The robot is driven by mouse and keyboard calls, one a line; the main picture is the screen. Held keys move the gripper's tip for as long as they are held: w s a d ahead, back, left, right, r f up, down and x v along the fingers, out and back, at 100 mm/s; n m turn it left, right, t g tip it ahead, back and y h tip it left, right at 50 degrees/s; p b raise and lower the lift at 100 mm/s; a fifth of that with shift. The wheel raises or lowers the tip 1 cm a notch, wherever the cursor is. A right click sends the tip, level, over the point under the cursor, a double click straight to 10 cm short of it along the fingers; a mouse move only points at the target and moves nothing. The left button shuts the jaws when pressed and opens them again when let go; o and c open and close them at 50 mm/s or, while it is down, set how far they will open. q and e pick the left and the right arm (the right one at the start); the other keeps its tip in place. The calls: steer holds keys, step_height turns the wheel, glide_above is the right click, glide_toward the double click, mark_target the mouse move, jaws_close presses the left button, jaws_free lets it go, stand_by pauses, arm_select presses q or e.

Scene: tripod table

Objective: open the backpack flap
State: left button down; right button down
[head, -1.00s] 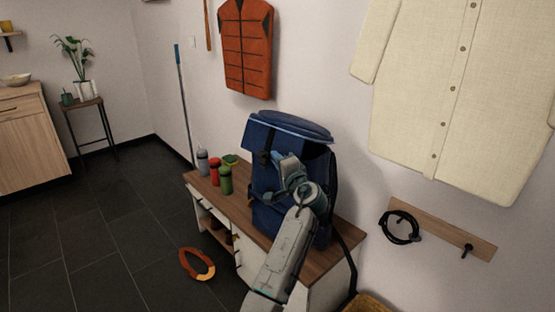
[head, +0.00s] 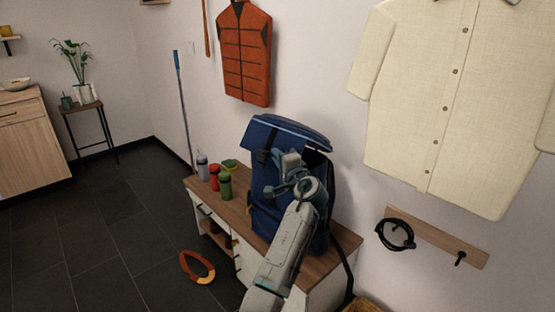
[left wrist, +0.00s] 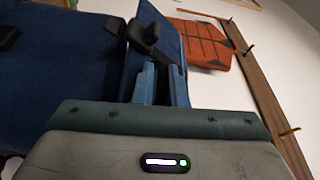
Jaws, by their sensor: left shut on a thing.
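The blue backpack (head: 262,212) stands upright on a wooden-topped bench. Its top flap (head: 300,132) is raised at the front, with a dark gap under it on the right side. My left gripper (head: 272,172) is at the front of the backpack, its fingertips partly hidden by my own wrist. In the left wrist view, the fingers (left wrist: 162,78) are closed on the blue flap (left wrist: 172,48), close to a dark buckle (left wrist: 147,36). The backpack body (left wrist: 65,75) fills the left of that view. My right gripper is not in view.
An orange vest (head: 245,55) and a cream shirt (head: 440,100) hang on the wall.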

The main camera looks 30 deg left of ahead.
arm_select(q)
steer(key=shift+r, duration=0.2)
steer(key=c, duration=1.5)
jaws_free()
steer(key=shift+f, duration=0.1)
steer(key=shift+d, duration=0.1)
